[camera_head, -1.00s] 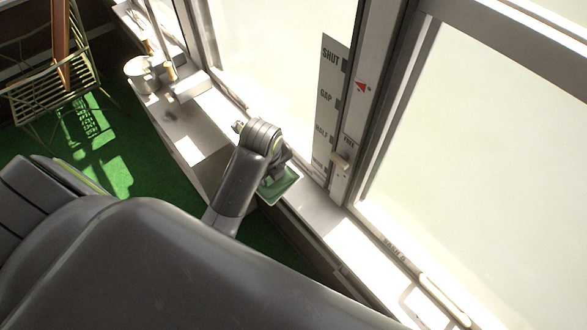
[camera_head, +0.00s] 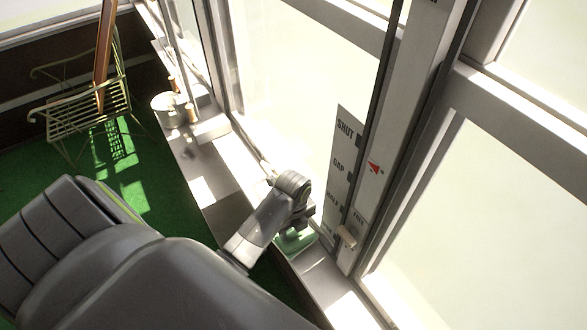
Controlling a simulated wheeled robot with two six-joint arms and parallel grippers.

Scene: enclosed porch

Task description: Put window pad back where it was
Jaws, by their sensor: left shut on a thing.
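A flat green pad (camera_head: 295,242), probably the window pad, shows just below my left gripper (camera_head: 304,226) at the window sill. The gripper is shut on it, and its fingers and wrist hide part of the pad. The pad is beside the lower end of the marked plate (camera_head: 345,160). I cannot tell whether it touches the sill (camera_head: 318,270) or hangs just above it. My right gripper is not in view.
The plate reads SHUT, GAP and HALF, with a red arrow (camera_head: 375,167) and a small latch knob (camera_head: 347,237) beside it. A metal pot (camera_head: 167,108) stands farther along the sill. A slatted metal chair (camera_head: 88,108) stands on green flooring (camera_head: 40,165).

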